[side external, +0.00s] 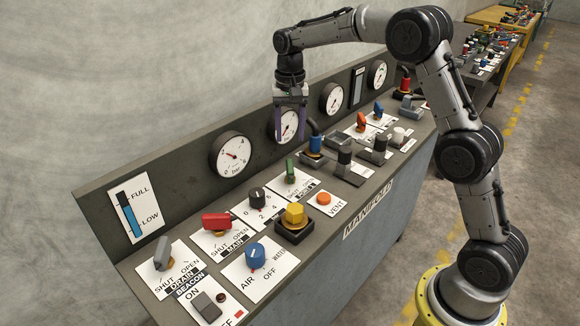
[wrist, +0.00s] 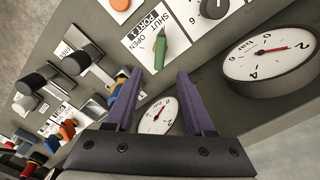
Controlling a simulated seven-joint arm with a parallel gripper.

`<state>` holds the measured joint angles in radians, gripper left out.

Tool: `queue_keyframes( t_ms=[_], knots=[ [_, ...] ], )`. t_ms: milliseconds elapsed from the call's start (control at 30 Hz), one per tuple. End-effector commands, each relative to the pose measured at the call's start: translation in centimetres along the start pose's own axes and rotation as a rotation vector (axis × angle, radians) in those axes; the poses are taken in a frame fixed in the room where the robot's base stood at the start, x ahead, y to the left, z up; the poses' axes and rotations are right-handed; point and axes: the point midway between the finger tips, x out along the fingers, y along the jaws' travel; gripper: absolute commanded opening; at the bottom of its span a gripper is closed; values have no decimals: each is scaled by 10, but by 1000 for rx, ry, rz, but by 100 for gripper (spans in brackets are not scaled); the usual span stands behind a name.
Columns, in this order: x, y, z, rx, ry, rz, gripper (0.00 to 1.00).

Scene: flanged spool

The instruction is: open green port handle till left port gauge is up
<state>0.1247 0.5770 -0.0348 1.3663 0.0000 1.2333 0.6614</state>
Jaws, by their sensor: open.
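The green port handle (side external: 290,170) stands on a white SHUT/OPEN plate in the panel's middle. In the wrist view the handle (wrist: 160,48) lies beyond my fingertips, with its tip nearer SHUT than OPEN, as far as I can tell. My gripper (side external: 290,130) is open and empty, pointing down above and behind the handle; its purple fingers (wrist: 158,75) touch nothing I can see. A round gauge (side external: 289,125) is behind my fingers, partly covered, and shows between them in the wrist view (wrist: 158,115). Its needle points up-right there. I cannot read which gauge is the left port's.
Left of it is another gauge (side external: 231,155), its needle near 2. A red main handle (side external: 216,221) sits farther left.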

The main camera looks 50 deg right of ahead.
Motion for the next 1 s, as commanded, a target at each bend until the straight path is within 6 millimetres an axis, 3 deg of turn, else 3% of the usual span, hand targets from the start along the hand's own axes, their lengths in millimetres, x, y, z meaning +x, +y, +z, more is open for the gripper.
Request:
queue_keyframes(
  t_ms=[300, 500, 700, 1000],
  knots=[
    [64, 0, 1, -1, -4, 3, 54],
    [95, 0, 1, -1, -2, 2, 54],
    [110, 0, 1, -1, 0, 0, 54],
    [112, 0, 0, -1, 0, 0, 54]
  ],
)
